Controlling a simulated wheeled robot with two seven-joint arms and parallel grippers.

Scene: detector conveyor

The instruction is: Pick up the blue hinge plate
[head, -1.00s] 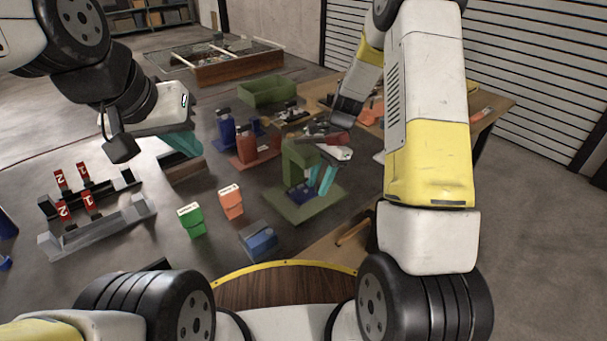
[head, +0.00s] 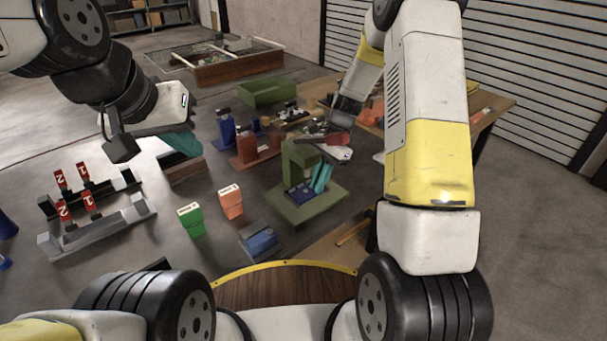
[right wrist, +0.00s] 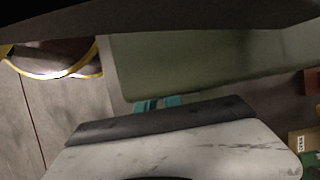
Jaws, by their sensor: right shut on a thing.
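The blue hinge plate (head: 300,192) sits low in the green fixture (head: 298,163), on its base. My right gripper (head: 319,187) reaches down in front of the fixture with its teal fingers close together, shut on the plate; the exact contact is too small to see. In the right wrist view the teal fingers (right wrist: 158,103) are mostly hidden behind the dark and white gripper body, and the plate does not show.
A blue block (head: 261,241), a green box (head: 191,221) and an orange box (head: 231,202) stand left of the fixture. Grey racks with red numbered tags (head: 88,201) are at left. Blue and red holders (head: 245,150) and a green bin (head: 268,91) stand behind.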

